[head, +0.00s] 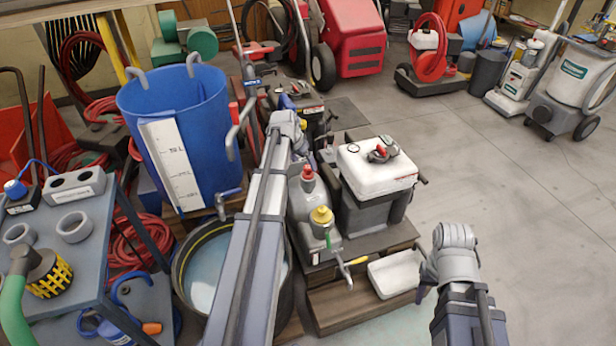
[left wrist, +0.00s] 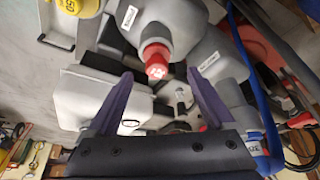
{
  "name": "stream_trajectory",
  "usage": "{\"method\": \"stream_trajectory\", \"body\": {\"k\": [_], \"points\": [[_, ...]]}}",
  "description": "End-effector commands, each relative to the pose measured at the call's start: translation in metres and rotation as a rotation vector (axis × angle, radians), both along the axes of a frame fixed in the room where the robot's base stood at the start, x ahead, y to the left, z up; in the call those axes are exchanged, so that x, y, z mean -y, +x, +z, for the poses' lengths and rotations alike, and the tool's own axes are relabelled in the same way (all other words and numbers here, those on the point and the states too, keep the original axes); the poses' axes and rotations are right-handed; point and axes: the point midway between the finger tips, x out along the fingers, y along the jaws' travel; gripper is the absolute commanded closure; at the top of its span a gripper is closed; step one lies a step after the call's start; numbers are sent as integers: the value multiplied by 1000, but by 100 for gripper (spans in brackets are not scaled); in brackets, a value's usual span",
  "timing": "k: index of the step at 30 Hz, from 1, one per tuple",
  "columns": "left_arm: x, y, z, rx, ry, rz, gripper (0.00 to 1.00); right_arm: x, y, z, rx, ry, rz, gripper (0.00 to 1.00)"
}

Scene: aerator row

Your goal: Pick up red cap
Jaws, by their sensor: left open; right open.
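The red cap (head: 307,172) sits on a grey bottle (head: 305,195) in the head view, behind a yellow cap (head: 321,215) on another grey container. In the left wrist view the red cap (left wrist: 156,62) is on a grey bottle (left wrist: 160,25) with a label. My left gripper (left wrist: 160,82) is open and empty, its two dark purple fingers spread, with the cap just beyond and between the tips, apparently not touched. In the head view my left gripper (head: 290,128) is partly hidden by its own arm. My right gripper (head: 428,282) is open, low at right, apart from the bottles.
A white-topped tank (head: 370,170) stands right of the bottles, with a white tray (head: 397,273) in front. A blue bucket (head: 180,125) and a round basin (head: 200,270) are to the left. Another grey bottle (left wrist: 222,50) stands near the cap. Open floor (head: 540,220) is at right.

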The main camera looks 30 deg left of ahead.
Motion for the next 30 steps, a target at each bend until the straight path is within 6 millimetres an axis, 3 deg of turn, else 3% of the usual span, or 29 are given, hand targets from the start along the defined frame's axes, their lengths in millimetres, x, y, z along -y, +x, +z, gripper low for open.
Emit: {"method": "stream_trajectory", "body": {"k": [15,23,30], "points": [[6,22,-46,0,0,0,13,1,0,-46,2,-6,2,50],[7,23,-45,0,0,0,13,1,1,-45,2,-7,2,50],[7,23,-45,0,-1,0,38,1,1,-45,2,-7,2,50]]}}
